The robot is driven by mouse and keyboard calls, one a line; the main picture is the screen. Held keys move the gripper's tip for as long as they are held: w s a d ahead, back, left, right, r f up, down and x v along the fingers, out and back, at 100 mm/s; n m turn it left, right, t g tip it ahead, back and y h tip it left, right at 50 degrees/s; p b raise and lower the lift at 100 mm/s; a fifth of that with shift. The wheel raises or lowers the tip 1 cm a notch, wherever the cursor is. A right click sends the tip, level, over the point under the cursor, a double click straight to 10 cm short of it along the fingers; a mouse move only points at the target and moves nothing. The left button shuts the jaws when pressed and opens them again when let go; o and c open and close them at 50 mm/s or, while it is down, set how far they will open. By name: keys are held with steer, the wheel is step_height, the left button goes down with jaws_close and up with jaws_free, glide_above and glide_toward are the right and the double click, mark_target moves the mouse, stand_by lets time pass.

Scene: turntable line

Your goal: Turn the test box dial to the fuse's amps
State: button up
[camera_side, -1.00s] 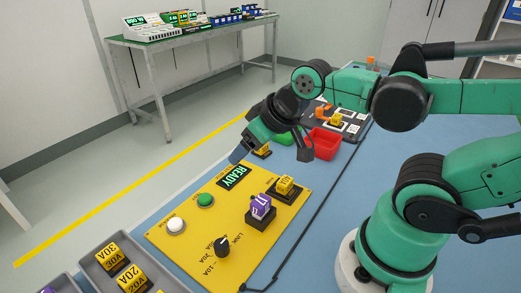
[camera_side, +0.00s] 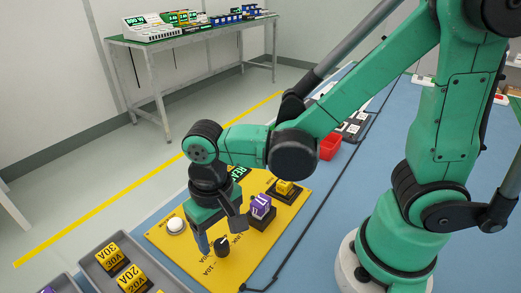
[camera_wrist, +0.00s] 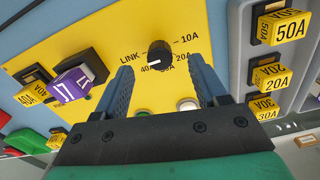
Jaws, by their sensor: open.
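The black dial (camera_side: 222,247) stands on the yellow test box panel (camera_side: 165,240). In the wrist view the dial (camera_wrist: 160,54) is ringed by LINK, 10A, 20A and 40A marks, with one partly hidden. Its white mark faces the near side, toward LINK and 40A; the exact setting is unclear. My gripper (camera_side: 220,231) is open above the dial. In the wrist view its fingers (camera_wrist: 165,78) straddle the dial's line, with nothing between the tips. A yellow fuse (camera_side: 285,187) sits in a black holder on the panel; it reads 40A in the wrist view (camera_wrist: 32,94).
A purple block (camera_side: 260,206) sits in a second holder beside the fuse. A white button (camera_side: 175,225) is at the panel's left. A grey tray (camera_side: 92,267) of yellow amp-marked fuses lies front left. A red bin (camera_side: 330,146) stands behind.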

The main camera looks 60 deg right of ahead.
mark_target(221, 243)
steer(key=shift+f, duration=1.55)
steer(key=shift+c, duration=0.2)
jaws_close()
